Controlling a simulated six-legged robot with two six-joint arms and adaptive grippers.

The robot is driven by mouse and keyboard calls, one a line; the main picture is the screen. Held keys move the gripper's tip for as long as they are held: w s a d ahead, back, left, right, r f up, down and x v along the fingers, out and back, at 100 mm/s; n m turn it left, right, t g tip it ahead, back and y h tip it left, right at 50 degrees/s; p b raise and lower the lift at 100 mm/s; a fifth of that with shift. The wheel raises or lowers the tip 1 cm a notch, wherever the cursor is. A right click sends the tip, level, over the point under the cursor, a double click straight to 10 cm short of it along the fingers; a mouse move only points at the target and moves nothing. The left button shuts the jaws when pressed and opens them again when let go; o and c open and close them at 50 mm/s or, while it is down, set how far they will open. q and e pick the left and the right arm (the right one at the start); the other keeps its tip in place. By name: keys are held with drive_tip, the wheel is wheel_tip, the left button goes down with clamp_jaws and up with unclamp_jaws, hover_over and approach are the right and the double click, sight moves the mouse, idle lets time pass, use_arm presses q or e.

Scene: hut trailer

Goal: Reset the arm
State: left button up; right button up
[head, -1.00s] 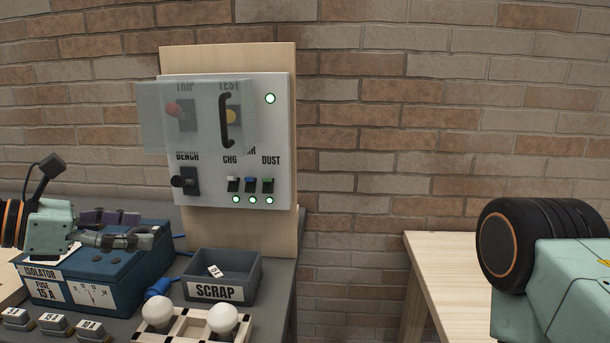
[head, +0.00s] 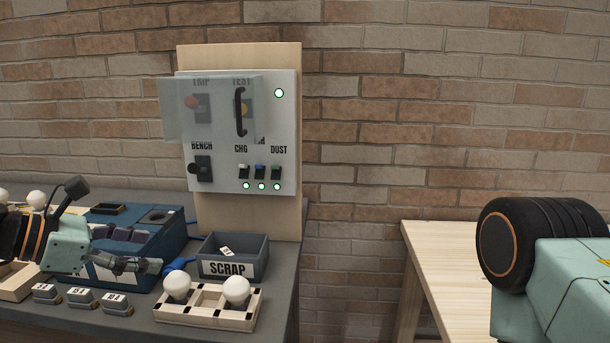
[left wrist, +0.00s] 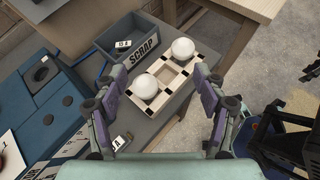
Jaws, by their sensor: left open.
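My left gripper (head: 140,250) is at the left of the head view, over the front of the blue isolator box (head: 165,245). In the left wrist view its two purple-padded fingers (left wrist: 158,110) are spread apart with nothing between them. Beyond the fingertips lies a pale wooden rack (left wrist: 187,75) with two white bulbs, which also shows in the head view (head: 208,312). My right arm (head: 575,285) shows at the lower right of the head view; its gripper is not visible.
A grey SCRAP bin (head: 236,268) holds a small labelled piece. Several labelled fuses (head: 82,300) lie along the bench front. A switch panel (head: 233,170) with a clear cover (head: 212,108) and green lights stands behind. A wooden table (head: 450,250) is at right.

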use_arm(q)
drive_tip(key=s+d+f+m+g+y, duration=0.1)
drive_tip(key=s+f+m+g+y, duration=0.15)
drive_tip(key=s+f+m, duration=0.65)
drive_tip(key=s+d+f+m+g+y, duration=0.15)
drive_tip(key=f+y, duration=0.25)
drive_tip(key=f, duration=1.2)
drive_tip(key=s+d+f+m+g+y, duration=0.1)
drive_tip(key=s+f+m, duration=0.35)
drive_tip(key=s, duration=0.35)
drive_tip(key=s+f+m+g+y, duration=0.1)
drive_tip(key=s+f+m+g, duration=0.15)
drive_tip(key=s+m, duration=0.4)
drive_tip(key=s+d+f+m+g+y, duration=0.1)
drive_tip(key=s+f+m, duration=0.3)
drive_tip(key=s, duration=0.5)
wheel_tip(320, 180, down, 10)
drive_tip(key=w+b, duration=0.1)
drive_tip(key=b, duration=0.9)
drive_tip(key=shift+f+n, duration=0.15)
drive_tip(key=shift+n, duration=0.3)
drive_tip(key=shift+d+t, duration=0.1)
drive_tip(key=shift+t, duration=0.15)
drive_tip(key=shift+s, duration=0.1)
